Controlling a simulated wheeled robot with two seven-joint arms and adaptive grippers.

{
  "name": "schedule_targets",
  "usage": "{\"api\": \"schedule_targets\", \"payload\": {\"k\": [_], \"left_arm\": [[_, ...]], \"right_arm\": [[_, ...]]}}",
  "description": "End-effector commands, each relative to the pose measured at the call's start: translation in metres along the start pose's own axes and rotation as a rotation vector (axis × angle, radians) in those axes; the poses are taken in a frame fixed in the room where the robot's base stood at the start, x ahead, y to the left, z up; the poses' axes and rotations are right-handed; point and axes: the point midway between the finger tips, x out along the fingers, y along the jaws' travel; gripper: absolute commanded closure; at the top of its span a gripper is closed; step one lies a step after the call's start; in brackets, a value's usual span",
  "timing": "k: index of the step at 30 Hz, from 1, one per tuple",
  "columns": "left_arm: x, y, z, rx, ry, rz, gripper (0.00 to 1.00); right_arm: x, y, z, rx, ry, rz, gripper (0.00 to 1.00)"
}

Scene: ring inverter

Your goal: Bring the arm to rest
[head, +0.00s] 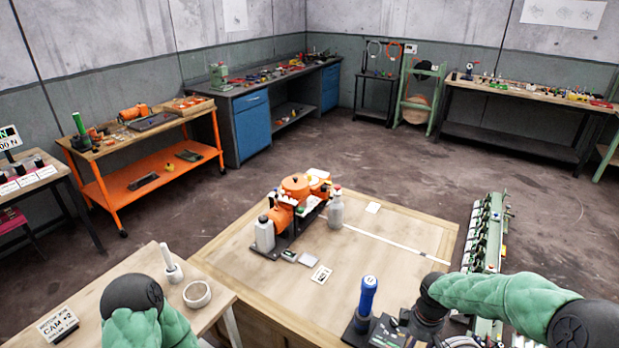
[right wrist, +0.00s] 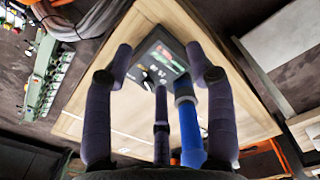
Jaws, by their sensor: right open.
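My right arm comes in from the lower right in the head view, and its dark gripper (head: 408,328) is low over the table's front right part. In the right wrist view the right gripper (right wrist: 160,62) is open, its dark fingers spread wide. A blue-handled tool (head: 367,297) stands upright on a dark base plate beside this gripper; its blue shaft (right wrist: 190,125) shows between the fingers in the wrist view. I cannot tell whether they touch. Of my left arm, only a green-covered part shows at the lower left; its gripper is out of view.
The wooden table (head: 405,225) holds an orange machine (head: 295,190), a grey bottle (head: 335,208) and small cards. A green rack (head: 487,235) stands along its right side. A side table at lower left holds a mortar (head: 197,294). The table's middle is fairly clear.

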Motion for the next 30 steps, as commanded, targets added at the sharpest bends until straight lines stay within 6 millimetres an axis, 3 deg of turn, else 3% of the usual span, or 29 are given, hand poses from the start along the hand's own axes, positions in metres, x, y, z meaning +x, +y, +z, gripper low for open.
{"api": "schedule_targets", "payload": {"k": [11, 17, 23, 30], "left_arm": [[0.0, 0.0, -0.001, 0.0, 0.001, 0.0, 0.6], [0.0, 0.0, 0.0, 0.0, 0.0, 0.0, 0.6], [0.0, 0.0, 0.0, 0.0, 0.0, 0.0, 0.6], [0.0, 0.0, 0.0, 0.0, 0.0, 0.0, 0.6]], "right_arm": [[0.04, -0.033, -0.018, 0.08, 0.058, -0.071, 0.44], [0.072, -0.064, -0.029, 0.167, 0.1, -0.133, 0.44], [0.115, -0.114, -0.038, 0.326, 0.143, -0.222, 0.44], [0.171, -0.193, -0.032, 0.646, 0.159, -0.325, 0.44]]}}
